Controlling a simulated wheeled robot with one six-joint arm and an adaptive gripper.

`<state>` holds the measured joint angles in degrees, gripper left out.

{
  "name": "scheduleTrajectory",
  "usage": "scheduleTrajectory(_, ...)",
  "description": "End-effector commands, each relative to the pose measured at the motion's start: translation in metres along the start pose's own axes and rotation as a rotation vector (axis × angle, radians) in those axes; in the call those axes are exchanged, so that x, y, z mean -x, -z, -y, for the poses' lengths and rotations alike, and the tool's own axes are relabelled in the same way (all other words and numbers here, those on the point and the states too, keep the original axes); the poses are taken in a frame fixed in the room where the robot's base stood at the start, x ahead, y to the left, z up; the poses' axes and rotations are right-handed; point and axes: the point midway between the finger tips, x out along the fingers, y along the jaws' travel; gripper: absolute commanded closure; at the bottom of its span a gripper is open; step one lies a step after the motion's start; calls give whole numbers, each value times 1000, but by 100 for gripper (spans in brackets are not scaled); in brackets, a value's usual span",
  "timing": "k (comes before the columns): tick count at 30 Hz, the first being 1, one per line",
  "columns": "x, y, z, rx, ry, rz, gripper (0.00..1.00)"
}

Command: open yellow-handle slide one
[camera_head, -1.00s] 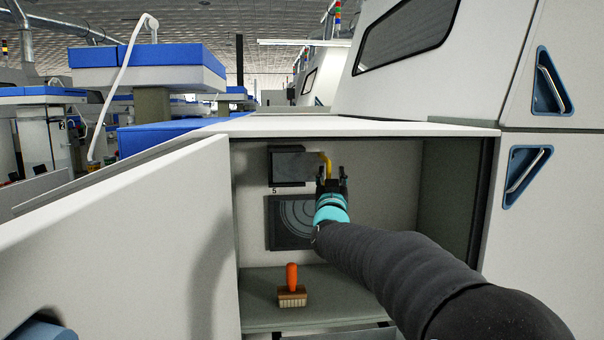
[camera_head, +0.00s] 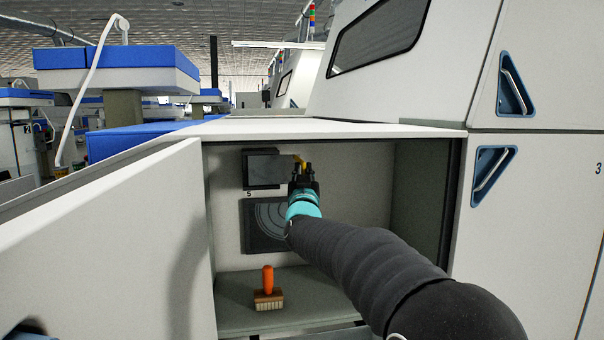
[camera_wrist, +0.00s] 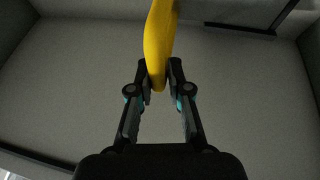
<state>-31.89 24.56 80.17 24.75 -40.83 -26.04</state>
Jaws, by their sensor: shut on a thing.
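The slide (camera_head: 263,168) is a grey plate in a dark frame on the back wall of the open cabinet, above the mark "5". Its yellow handle (camera_head: 299,160) stands at the plate's right end. My gripper (camera_head: 303,171) reaches into the cabinet and is shut on the handle. In the wrist view the yellow handle (camera_wrist: 158,45) comes down between the two fingertips (camera_wrist: 160,75), which press it from both sides. My gripper hides the handle's lower part in the head view.
A dark panel with curved lines (camera_head: 262,226) is below the slide. An orange-handled brush (camera_head: 268,290) stands on the cabinet floor (camera_head: 235,312). The open door (camera_head: 110,245) is at left; the cabinet's side wall (camera_head: 418,200) is at right. There is free room inside right of the slide.

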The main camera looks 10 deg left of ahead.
Motion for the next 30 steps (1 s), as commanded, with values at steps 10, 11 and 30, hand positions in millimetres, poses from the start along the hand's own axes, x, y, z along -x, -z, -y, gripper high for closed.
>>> scheduleTrajectory(10,-10,-7,-61,1,-5,-3,100)
scheduleTrajectory(11,-10,-6,-62,0,-4,-3,100)
scheduleTrajectory(30,-11,-5,-63,0,-2,-1,61)
